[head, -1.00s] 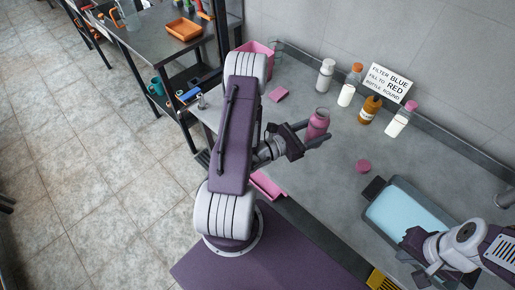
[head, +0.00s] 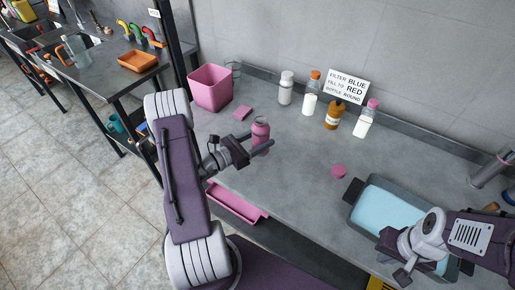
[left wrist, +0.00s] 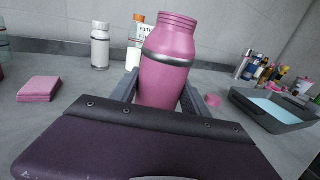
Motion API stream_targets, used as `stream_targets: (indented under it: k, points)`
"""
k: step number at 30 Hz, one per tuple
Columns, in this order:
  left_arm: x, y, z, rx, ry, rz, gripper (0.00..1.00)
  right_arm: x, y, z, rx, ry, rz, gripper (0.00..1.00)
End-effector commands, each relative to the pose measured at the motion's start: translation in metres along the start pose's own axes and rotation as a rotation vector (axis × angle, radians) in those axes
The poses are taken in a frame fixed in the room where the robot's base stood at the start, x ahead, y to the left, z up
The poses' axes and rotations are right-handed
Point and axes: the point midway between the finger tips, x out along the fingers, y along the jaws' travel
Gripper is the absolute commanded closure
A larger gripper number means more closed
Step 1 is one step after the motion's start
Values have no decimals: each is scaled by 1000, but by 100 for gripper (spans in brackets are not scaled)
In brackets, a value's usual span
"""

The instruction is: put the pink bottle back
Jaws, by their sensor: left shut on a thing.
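The pink bottle (head: 261,132) is upright in my left gripper (head: 262,149), which is shut around its body. In the left wrist view the bottle (left wrist: 168,62) fills the middle, with a grey band and an open threaded neck. Its base is hidden behind the gripper, so I cannot tell whether it touches the counter. A flat pink disc (head: 339,171), perhaps a cap, lies on the counter to the right. My right gripper (head: 402,262) is over the near side of the blue-filled tray; its jaw opening is unclear.
A pink bin (head: 210,88) and folded pink cloth (head: 242,113) are at the left. A white bottle (head: 286,88), an amber bottle (head: 333,116) and others line the back by a sign (head: 347,85). The dark tray (head: 357,222) is right. The counter's middle is clear.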

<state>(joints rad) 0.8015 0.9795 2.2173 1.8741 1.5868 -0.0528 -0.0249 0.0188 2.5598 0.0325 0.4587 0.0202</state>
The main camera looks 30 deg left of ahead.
Motion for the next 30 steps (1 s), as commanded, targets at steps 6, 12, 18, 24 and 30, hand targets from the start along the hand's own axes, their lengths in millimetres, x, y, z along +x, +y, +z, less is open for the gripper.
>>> stream_targets:
  k: [6,12,18,24,30]
  points:
    - [-4,13,-8,-1,1,-1,90,1,0,0,0,0,0,100]
    - [-4,12,-40,-3,1,-1,90,7,0,1,0,0,0,100]
    - [-4,12,-48,1,0,-1,90,7,0,1,0,0,0,100]
    - [-3,12,-51,0,0,-1,90,9,0,1,0,0,0,100]
    - [-3,12,-51,0,0,-1,25,9,0,1,0,0,0,100]
